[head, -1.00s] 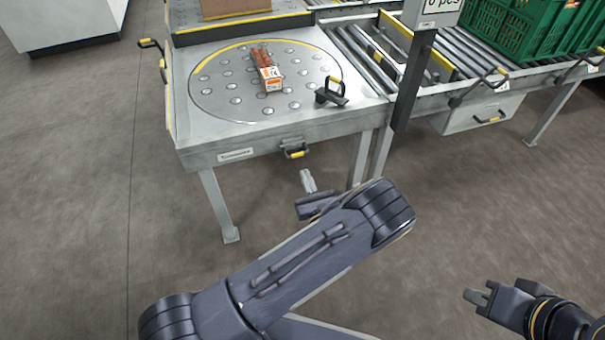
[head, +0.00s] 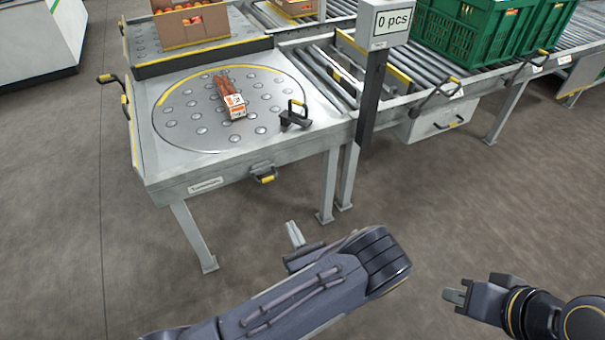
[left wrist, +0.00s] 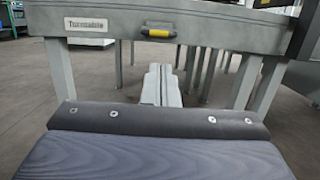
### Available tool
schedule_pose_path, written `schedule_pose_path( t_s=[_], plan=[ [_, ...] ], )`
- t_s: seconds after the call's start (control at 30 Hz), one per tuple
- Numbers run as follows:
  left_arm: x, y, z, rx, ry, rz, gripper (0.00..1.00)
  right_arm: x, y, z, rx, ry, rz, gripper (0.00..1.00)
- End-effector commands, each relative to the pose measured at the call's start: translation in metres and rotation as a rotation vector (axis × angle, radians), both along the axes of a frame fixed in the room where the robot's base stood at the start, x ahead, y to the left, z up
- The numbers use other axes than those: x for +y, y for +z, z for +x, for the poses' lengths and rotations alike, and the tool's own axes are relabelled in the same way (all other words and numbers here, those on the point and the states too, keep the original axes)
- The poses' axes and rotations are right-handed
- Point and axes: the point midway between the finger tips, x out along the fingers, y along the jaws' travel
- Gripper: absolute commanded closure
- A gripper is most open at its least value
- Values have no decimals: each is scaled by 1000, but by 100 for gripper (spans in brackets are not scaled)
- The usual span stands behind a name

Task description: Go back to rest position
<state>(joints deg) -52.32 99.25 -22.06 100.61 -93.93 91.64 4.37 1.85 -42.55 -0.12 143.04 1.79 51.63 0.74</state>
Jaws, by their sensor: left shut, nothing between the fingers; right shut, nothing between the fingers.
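My left gripper (head: 294,234) is shut and empty, held above the floor in front of the turntable table. Its closed fingers also show in the left wrist view (left wrist: 161,84), below the table's front edge. My right gripper (head: 455,297) is shut and empty at the lower right, over bare floor. Both grippers are apart from the table and from everything on it.
The turntable table (head: 200,171) carries a brown item with an orange-white label (head: 235,105) and a black clamp handle (head: 295,117). A "0 pcs" display post (head: 375,85) stands at its right. Green crates (head: 452,39) sit on the roller conveyor (head: 505,58). The floor ahead is clear.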

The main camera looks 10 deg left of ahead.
Motion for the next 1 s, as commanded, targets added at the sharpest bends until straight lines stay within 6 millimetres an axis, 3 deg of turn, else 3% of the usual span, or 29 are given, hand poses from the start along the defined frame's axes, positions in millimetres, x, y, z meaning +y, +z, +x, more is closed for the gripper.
schedule_pose_path(
  t_s=[0.17, 0.27, 0.47, 0.7, 0.83, 1.0],
  plan=[
    [1, 2, 0, 0, 8, -6, 100, 0, 0, 0, 0, 0, 0, 100],
    [12, 11, 1, -4, 73, -51, 100, 0, 0, 0, 0, 0, 0, 100],
    [71, 54, -15, -6, 425, -316, 100, 0, 0, 0, 0, 0, 0, 100],
    [134, 93, -70, -21, 902, -754, 100, 0, 0, 0, 0, 0, 0, 100],
    [150, 109, -105, -47, 1120, -1012, 100, 0, 0, 0, 0, 0, 0, 100],
    [154, 131, -146, -107, 1354, -1367, 100, 0, 0, 0, 0, 0, 0, 100]
  ],
)
